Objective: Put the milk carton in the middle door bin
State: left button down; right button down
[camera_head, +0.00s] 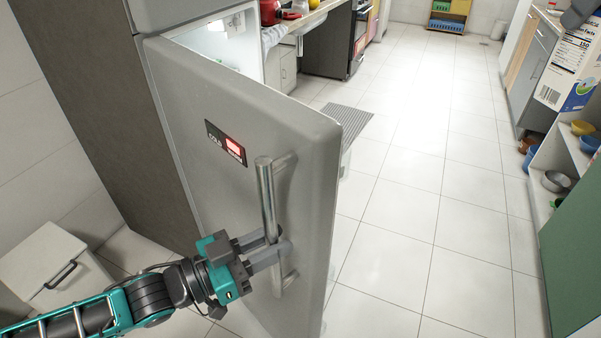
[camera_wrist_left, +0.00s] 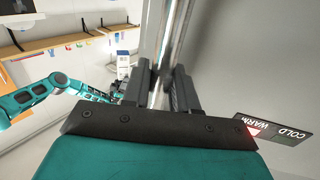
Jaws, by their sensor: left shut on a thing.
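My left gripper (camera_head: 272,248) is shut on the vertical metal bar handle (camera_head: 266,195) of the grey fridge door (camera_head: 235,115). In the left wrist view the left gripper's fingers (camera_wrist_left: 167,90) stand on both sides of the handle (camera_wrist_left: 176,35). The door is swung partly open, and its inner side with the door bins is hidden from me. The milk carton (camera_head: 568,65), white with blue print, is tilted at the upper right edge of the head view, partly cut off. A dark grey part, perhaps my right gripper (camera_head: 577,13), shows at its top; its fingers are not clear.
A lit strip of the fridge interior (camera_head: 218,42) shows above the door. A white cabinet (camera_head: 45,265) stands at lower left. Open shelves with bowls (camera_head: 556,181) line the right side. The tiled floor (camera_head: 400,200) between is clear apart from a grey mat (camera_head: 341,122).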

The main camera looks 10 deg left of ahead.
pick_arm(q)
jog(key=c, duration=1.3)
grip_release()
jog(key=shift+s+a+f, duration=0.1)
jog(key=shift+a+f, duration=0.05)
jog(key=shift+a, duration=0.05)
jog(key=shift+o, duration=1.3)
jog(key=shift+s+a, duration=0.15)
jog(key=v, duration=1.1)
jog(key=shift+s+a+p, duration=0.3)
jog(key=shift+p, duration=0.1)
